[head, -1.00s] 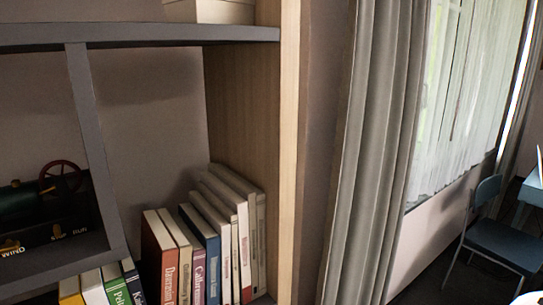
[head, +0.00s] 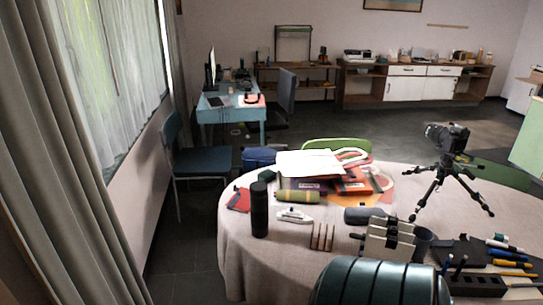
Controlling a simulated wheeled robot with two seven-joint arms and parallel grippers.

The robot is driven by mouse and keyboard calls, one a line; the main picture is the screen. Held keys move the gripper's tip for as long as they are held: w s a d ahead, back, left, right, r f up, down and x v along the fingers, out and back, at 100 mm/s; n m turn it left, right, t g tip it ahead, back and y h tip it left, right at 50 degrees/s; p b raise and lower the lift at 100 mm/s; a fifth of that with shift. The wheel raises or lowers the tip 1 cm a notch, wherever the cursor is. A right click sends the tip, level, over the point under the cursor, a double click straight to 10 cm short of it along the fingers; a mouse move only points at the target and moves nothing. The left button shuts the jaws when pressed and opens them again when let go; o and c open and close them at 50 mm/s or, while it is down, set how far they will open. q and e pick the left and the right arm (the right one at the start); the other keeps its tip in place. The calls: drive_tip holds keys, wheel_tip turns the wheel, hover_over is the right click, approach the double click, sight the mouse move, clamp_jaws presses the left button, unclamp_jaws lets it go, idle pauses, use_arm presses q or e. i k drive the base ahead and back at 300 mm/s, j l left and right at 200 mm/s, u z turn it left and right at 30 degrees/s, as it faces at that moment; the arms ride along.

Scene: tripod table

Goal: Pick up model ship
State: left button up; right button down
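I cannot make out a model ship for certain. A small white and grey object (head: 294,214) lies on the round table (head: 240,272), right of a black cylinder (head: 260,210); it is too small to identify. Neither of my grippers shows in the head view.
The cloth-covered table holds a tripod with camera (head: 447,160), a white bag (head: 310,163), a grey holder (head: 388,242) and pens. A dark teal ribbed thing (head: 375,284) covers its near edge. A blue chair (head: 195,163) stands left; floor between chair and table is clear.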

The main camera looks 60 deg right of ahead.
sight(295, 216)
drive_tip(key=z, duration=2.7)
drive_tip(key=i+j+z, duration=0.3)
drive_tip(key=j+z, duration=0.15)
drive_tip(key=i+j+z, duration=0.2)
drive_tip(key=j, duration=0.2)
drive_tip(key=i+j, duration=0.1)
drive_tip(key=j, duration=0.35)
drive_tip(key=i+j+z, duration=0.1)
drive_tip(key=j, duration=0.35)
drive_tip(key=j+z, duration=0.1)
drive_tip(key=j, duration=0.35)
drive_tip(key=i+l+z, duration=0.15)
drive_tip(key=k, duration=0.05)
